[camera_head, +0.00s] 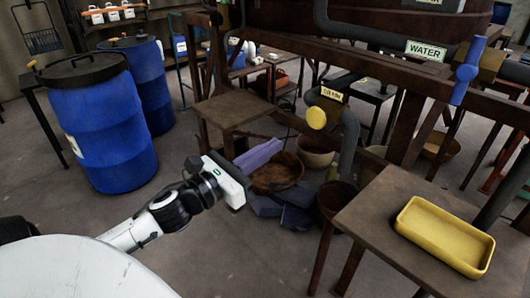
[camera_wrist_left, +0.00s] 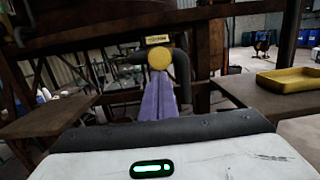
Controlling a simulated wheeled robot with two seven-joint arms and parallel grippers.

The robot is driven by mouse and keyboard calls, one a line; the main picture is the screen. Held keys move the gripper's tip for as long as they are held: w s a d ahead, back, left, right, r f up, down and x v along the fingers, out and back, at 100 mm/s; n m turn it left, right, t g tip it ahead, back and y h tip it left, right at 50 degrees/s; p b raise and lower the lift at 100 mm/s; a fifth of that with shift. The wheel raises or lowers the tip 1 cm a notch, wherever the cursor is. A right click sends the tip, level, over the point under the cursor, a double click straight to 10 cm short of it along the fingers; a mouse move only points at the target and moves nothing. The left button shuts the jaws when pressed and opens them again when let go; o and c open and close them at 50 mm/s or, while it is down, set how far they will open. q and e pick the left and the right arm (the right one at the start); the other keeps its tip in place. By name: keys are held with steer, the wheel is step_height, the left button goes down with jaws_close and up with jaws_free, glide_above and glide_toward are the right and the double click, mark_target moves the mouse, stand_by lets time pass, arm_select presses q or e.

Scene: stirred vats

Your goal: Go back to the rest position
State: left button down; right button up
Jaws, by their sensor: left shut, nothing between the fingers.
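My left gripper (camera_head: 274,146) reaches in from the lower left in the head view, its white wrist and pale purple fingers pointing towards the wooden frame under the vat. The fingers are closed together with nothing between them. The wrist view shows the same purple fingers (camera_wrist_left: 159,88) side by side, with a round yellow knob (camera_wrist_left: 159,59) beyond their tips. In the head view this yellow knob (camera_head: 316,118) is to the right of the fingertips, apart from them. My right gripper is not in view.
Blue barrels (camera_head: 107,130) stand at the left. A small wooden table (camera_head: 234,112) is behind my gripper. A yellow tray (camera_head: 445,235) sits on a table (camera_head: 385,215) at the right. A blue handle (camera_head: 467,72) is at upper right.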

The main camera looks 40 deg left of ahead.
arm_select(q)
steer(key=shift+s+a, duration=0.1)
steer(key=shift+s, duration=0.4)
steer(key=s+d+f+n+g+y, duration=0.1)
steer(key=s+d+f+n+g, duration=0.15)
steer(key=f+n, duration=0.75)
steer(key=s+d+f+n+g+y, duration=0.1)
steer(key=s+d+f+n+g, duration=0.15)
steer(key=f+n, duration=0.75)
steer(key=s+d+f+n+g+h, duration=0.2)
steer(key=s+d+f+n+g, duration=0.3)
steer(key=s+d+f+n, duration=0.7)
step_height(320, 180, down, 3)
steer(key=d+n, duration=0.2)
steer(key=n, duration=0.1)
steer(key=shift+s+d+r, duration=0.2)
steer(key=shift+d, duration=0.15)
steer(key=shift+a, duration=0.1)
